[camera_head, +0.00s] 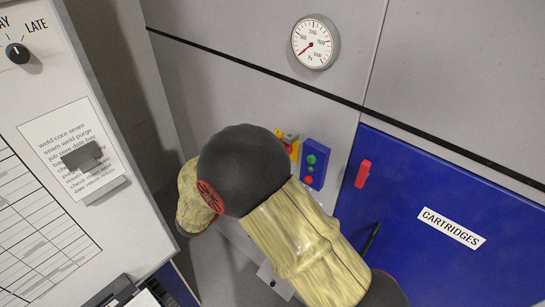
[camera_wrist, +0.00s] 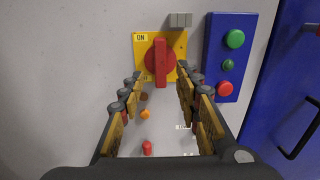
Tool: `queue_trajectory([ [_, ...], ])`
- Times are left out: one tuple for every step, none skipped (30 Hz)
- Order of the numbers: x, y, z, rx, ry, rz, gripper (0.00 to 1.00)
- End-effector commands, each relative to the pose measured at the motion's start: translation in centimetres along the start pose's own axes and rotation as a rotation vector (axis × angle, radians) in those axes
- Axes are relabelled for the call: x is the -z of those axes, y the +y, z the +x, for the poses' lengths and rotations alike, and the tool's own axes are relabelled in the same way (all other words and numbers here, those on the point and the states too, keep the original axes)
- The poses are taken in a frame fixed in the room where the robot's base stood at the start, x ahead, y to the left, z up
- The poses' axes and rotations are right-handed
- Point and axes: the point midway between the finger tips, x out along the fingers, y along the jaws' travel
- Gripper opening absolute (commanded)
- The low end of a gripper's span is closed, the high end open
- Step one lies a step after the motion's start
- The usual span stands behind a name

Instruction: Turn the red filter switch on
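The red filter switch (camera_wrist: 159,60) is a round red knob with a bar handle on a yellow plate (camera_wrist: 140,61). Its handle stands nearly upright in the wrist view. An ON label (camera_wrist: 140,37) is at the plate's upper left. My gripper (camera_wrist: 160,76) is open, its two fingers apart on the left and right of the handle's lower end. I cannot tell whether either finger touches it.
A blue box (camera_wrist: 212,59) with green and red buttons is close right of the switch. A grey block (camera_wrist: 181,19) sits above it. Small orange (camera_wrist: 145,114) and red (camera_wrist: 147,147) parts are below. A blue cabinet door (camera_head: 480,200) is at right, a gauge (camera_head: 315,42) above.

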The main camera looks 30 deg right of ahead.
Motion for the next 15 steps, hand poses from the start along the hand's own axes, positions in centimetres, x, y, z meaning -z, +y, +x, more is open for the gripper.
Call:
queue_trajectory([
  [0.0, 0.1, -1.2, -0.005, -0.001, 0.0, 0.33],
  [0.0, 0.1, -1.7, -0.004, -0.001, 0.0, 0.33],
  [0.0, 0.1, -2.4, -0.005, -0.001, 0.0, 0.33],
  [0.0, 0.1, -2.9, -0.004, 0.0, 0.0, 0.33],
  [0.0, 0.1, -3.3, -0.003, 0.0, 0.0, 0.33],
  [0.0, 0.1, -3.9, -0.004, -0.001, 0.0, 0.33],
  [0.0, 0.1, -4.2, -0.003, -0.001, 0.0, 0.33],
  [0.0, 0.1, -4.5, -0.001, -0.001, 0.0, 0.33],
  [0.0, 0.1, -4.9, -0.002, -0.001, 0.0, 0.33],
  [0.0, 0.1, -5.1, -0.002, -0.001, 0.0, 0.33],
  [0.0, 0.1, -5.2, -0.002, -0.001, 0.0, 0.33],
  [0.0, 0.0, -5.4, -0.001, 0.0, 0.0, 0.33],
  [0.0, 0.0, -5.5, -0.001, 0.0, 0.0, 0.33],
  [0.0, 0.0, -5.5, 0.0, 0.0, 0.0, 0.33],
  [0.0, 0.0, -5.6, 0.0, 0.0, 0.0, 0.33],
])
